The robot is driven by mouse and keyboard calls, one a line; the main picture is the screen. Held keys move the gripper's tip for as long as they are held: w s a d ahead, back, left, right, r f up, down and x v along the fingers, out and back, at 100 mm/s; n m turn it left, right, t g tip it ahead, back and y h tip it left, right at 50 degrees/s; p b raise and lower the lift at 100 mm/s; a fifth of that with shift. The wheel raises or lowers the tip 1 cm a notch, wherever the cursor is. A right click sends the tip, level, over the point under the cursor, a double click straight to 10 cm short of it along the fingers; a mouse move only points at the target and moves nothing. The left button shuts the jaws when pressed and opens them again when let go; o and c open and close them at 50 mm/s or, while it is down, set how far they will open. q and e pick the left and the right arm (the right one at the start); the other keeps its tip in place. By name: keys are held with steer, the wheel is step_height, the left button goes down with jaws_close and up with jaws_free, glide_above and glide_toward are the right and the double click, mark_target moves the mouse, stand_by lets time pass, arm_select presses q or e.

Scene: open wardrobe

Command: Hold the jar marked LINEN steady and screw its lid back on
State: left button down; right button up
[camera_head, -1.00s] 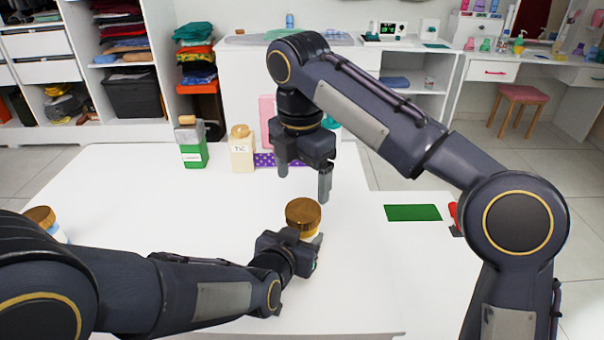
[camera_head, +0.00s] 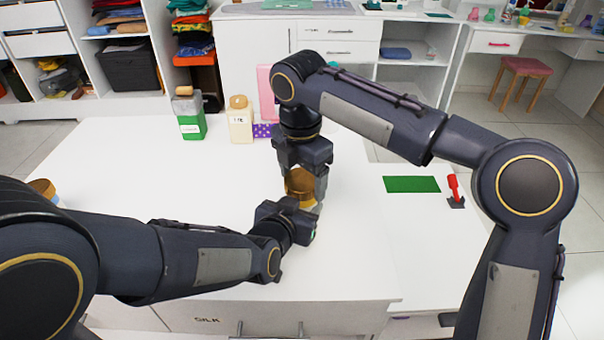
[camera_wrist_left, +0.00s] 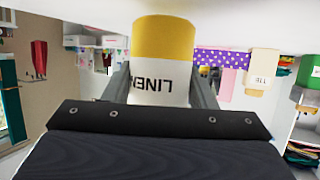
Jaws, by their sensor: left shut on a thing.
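The LINEN jar (camera_wrist_left: 160,85) has a white band with its name and a yellow lower part; the left wrist view shows it upside down. It stands upright on the white table. A brown-gold lid (camera_head: 300,183) sits on its top; how tightly, I cannot tell. My left gripper (camera_head: 303,212) is shut on the jar's body, and its fingers flank the jar in the left wrist view (camera_wrist_left: 160,90). My right gripper (camera_head: 302,175) points down from above with its fingers apart on both sides of the lid. Contact with the lid is not clear.
Behind stand a green-and-grey container (camera_head: 190,118), a cream TIE container (camera_head: 240,122), a pink item (camera_head: 268,95) and a purple dotted item (camera_head: 262,130). The table's left middle (camera_head: 150,180) is clear.

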steer(key=c, duration=0.7)
steer(key=m, duration=0.6)
steer(key=shift+m, duration=0.4)
steer(key=shift+c, duration=0.2)
steer(key=o, duration=1.1)
steer(key=shift+s+r, duration=0.15)
steer(key=shift+r, duration=2.1)
steer(key=shift+c, duration=0.6)
steer(key=r+n, duration=0.1)
steer(key=n, duration=0.2)
steer(key=shift+a+r, duration=0.15)
steer(key=shift+r, duration=0.25)
steer(key=r+n, duration=0.1)
steer(key=n, duration=0.2)
steer(key=shift+r+n, duration=0.35)
steer(key=shift+n, duration=0.05)
